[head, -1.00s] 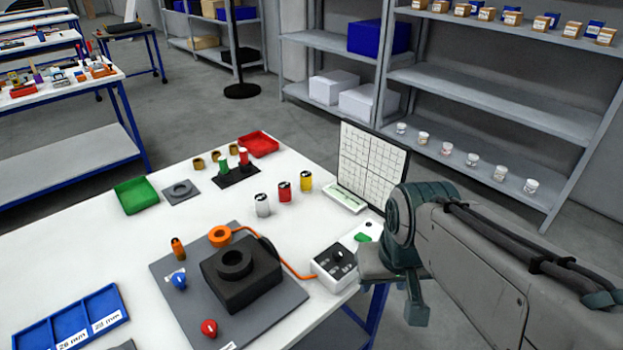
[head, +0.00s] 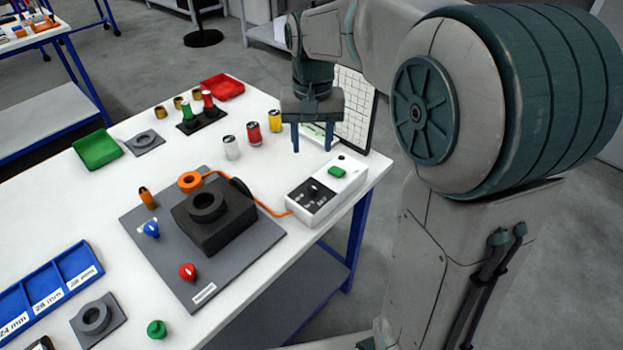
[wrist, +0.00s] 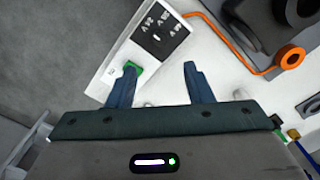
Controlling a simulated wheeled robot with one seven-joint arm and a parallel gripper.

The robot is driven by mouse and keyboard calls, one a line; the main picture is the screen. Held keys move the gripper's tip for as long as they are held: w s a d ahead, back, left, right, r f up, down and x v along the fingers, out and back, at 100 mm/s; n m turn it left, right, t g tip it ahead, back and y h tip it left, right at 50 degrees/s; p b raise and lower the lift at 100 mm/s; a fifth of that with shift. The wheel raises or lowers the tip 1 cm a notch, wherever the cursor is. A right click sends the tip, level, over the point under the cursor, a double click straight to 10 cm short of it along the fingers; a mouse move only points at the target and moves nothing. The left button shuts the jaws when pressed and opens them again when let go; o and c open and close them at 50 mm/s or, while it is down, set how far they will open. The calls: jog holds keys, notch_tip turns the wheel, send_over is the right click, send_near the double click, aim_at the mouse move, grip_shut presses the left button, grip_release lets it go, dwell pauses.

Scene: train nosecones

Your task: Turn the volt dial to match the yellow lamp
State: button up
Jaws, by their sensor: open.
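A white control box (head: 349,180) stands near the table's right edge, with a black panel (head: 319,203) and a green button (head: 337,172). A small dark dial (head: 313,188) with a pale mark sits on the panel; its setting is too small to read. In the wrist view the panel (wrist: 144,42) shows the dial's white mark (wrist: 157,37) ahead of the fingers. My gripper (head: 312,140) is open and empty, pointing down above the table behind the box, apart from the dial. A yellow-bodied cylinder (head: 275,122) stands left of the gripper; whether it is the lamp is unclear.
An orange cable (head: 264,207) runs from the box to an orange ring (head: 190,181) near a black block (head: 213,229) on a grey plate. Red (head: 254,134) and white (head: 231,148) cylinders stand near the yellow one. A gridded board (head: 353,110) rises behind my gripper.

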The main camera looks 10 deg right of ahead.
aim_at(312, 186)
notch_tip(312, 186, down, 12)
dwell(0.4)
jog(key=c, duration=1)
jog(key=shift+m, duration=0.3)
jog(key=m, duration=1.1)
jog(key=shift+p, duration=0.35)
